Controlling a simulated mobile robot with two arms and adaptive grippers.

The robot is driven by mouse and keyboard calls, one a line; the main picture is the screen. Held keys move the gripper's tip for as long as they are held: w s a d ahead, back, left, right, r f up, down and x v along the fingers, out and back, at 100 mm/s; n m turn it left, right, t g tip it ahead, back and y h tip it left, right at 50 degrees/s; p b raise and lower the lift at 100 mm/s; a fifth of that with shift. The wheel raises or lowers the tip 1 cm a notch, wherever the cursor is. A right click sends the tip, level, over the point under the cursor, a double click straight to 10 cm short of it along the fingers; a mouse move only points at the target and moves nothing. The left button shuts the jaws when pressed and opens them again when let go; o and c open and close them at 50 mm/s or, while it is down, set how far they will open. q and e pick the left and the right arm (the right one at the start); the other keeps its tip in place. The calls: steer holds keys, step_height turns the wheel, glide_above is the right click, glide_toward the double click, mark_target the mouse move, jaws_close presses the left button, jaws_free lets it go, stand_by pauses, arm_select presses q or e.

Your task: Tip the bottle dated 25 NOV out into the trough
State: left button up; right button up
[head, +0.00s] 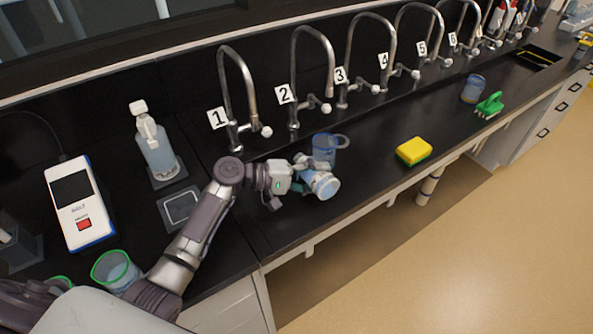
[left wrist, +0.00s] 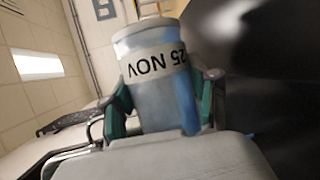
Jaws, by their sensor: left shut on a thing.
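My left gripper (head: 308,172) is shut on a pale bottle (head: 323,185), held tilted above the black bench in front of taps 1 and 2. In the left wrist view the bottle (left wrist: 150,95) sits between the green-padded fingers (left wrist: 163,105), and its white label reads 25 NOV, turned around in the picture. I cannot tell whether liquid is leaving it. A long black surface runs below the numbered taps; I cannot make out the trough's edges clearly. A dark recess (head: 538,57) with a yellow edge shows at the far right. My right gripper is not in view.
A blue clear jug (head: 325,147) stands just behind the held bottle. A yellow sponge (head: 413,151), a green brush (head: 489,105) and a blue cup (head: 473,88) are farther right. A wash bottle (head: 154,145), a meter (head: 78,203) and a green-rimmed beaker (head: 115,268) stand left.

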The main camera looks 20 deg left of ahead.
arm_select(q)
steer(key=shift+r+n, duration=0.4)
stand_by(0.5)
steer(key=shift+w+a+f+n+h+b, duration=0.2)
steer(key=shift+a+n+h+b, duration=0.1)
steer(key=shift+n+h, duration=0.35)
stand_by(0.8)
steer(key=shift+r, duration=0.15)
